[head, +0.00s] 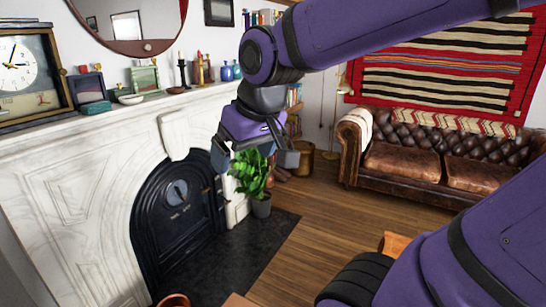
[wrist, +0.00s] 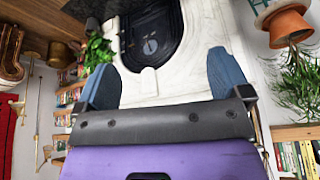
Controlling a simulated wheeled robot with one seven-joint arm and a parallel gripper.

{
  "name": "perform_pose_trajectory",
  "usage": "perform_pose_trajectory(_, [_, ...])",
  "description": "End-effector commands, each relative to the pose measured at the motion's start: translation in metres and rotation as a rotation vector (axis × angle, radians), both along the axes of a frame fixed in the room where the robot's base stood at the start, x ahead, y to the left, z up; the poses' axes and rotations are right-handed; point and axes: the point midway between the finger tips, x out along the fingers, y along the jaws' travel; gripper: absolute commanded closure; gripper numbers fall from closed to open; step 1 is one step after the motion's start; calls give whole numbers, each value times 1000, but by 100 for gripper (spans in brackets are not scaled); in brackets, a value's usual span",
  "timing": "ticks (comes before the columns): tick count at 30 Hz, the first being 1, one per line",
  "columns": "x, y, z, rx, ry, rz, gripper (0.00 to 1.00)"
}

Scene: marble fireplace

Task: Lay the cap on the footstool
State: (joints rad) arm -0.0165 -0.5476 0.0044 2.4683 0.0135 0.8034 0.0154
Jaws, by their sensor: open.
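My gripper (head: 254,157) hangs in front of the fireplace in the head view, its two fingers spread with nothing between them. The wrist view shows the same open gripper (wrist: 164,78) with blue-grey fingers, facing the white fireplace and its black arched insert. I cannot make out a cap in either view. A small teal object (head: 96,107) lies on the mantel, but I cannot tell what it is. I cannot clearly identify the footstool. An orange-brown piece (head: 395,243) shows partly behind my arm at the lower right, its form mostly hidden.
The marble mantel (head: 120,115) holds a clock (head: 22,75), frames, bowls, candlesticks and bottles. A potted plant (head: 250,177) stands on the dark hearth behind my gripper. A brown leather sofa (head: 400,160) is at the right. Wooden floor (head: 325,210) lies clear between hearth and sofa.

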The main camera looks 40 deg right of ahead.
Motion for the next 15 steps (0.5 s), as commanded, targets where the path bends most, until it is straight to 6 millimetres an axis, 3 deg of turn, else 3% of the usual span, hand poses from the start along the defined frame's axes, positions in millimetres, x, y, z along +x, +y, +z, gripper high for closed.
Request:
perform_pose_trajectory(1, [-15, -2, 5, -3, -16, -1, 5])
perform_pose_trajectory(6, [-50, -5, 10, -10, -37, -3, 5])
perform_pose_trajectory(15, [-68, -6, 11, -14, -44, -3, 5])
